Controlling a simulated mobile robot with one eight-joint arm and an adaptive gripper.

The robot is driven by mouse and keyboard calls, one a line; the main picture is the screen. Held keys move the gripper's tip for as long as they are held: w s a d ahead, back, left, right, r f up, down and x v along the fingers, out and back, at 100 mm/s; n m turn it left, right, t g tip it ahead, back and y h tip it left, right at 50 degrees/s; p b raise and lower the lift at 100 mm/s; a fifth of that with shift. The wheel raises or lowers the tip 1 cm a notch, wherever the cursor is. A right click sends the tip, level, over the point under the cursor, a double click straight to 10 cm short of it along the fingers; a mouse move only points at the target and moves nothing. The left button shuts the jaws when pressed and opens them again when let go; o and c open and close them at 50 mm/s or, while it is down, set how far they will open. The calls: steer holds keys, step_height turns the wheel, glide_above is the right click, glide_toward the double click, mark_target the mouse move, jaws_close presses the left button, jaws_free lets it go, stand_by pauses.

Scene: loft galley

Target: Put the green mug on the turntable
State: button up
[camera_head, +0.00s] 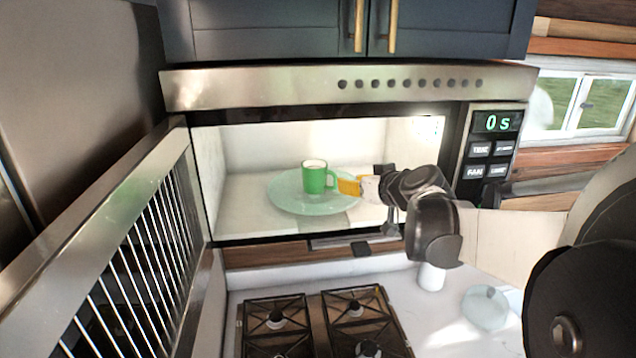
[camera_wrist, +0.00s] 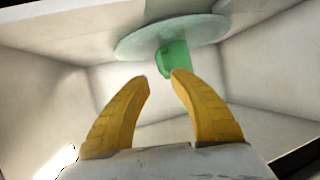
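The green mug (camera_head: 314,179) stands upright on the pale glass turntable (camera_head: 290,205) inside the open microwave. Its handle points right, toward my gripper. In the wrist view, which is upside down, the mug (camera_wrist: 170,55) hangs in the picture from the turntable (camera_wrist: 135,42). My gripper (camera_head: 345,186) reaches in from the right, its yellow fingers close to the mug's handle. In the wrist view the fingers (camera_wrist: 160,76) are spread with an empty gap between them. One fingertip overlaps the mug in the picture; I cannot tell if it touches.
The microwave door (camera_head: 150,235) is swung open at the left. The control panel (camera_head: 490,150) at the right reads 0 s. A gas hob (camera_head: 318,318) lies below, with a white counter and a glass lid-like item (camera_head: 486,308) beside it. The cavity left of the mug is clear.

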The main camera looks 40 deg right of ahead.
steer(key=s+a+f+n+g+y, duration=0.1)
steer(key=s+a+f+y, duration=0.1)
steer(key=a, duration=0.7)
steer(key=s+a+f+n+g+y, duration=0.1)
steer(key=s+a+f+g, duration=0.15)
steer(key=a, duration=0.55)
steer(key=s+a+f+g, duration=0.3)
steer(key=s+a+f, duration=0.4)
steer(key=s+a, duration=0.4)
steer(key=shift+s+a+n, duration=0.2)
steer(key=shift+a+n, duration=0.1)
steer(key=shift+a, duration=0.2)
steer(key=shift+f, duration=0.1)
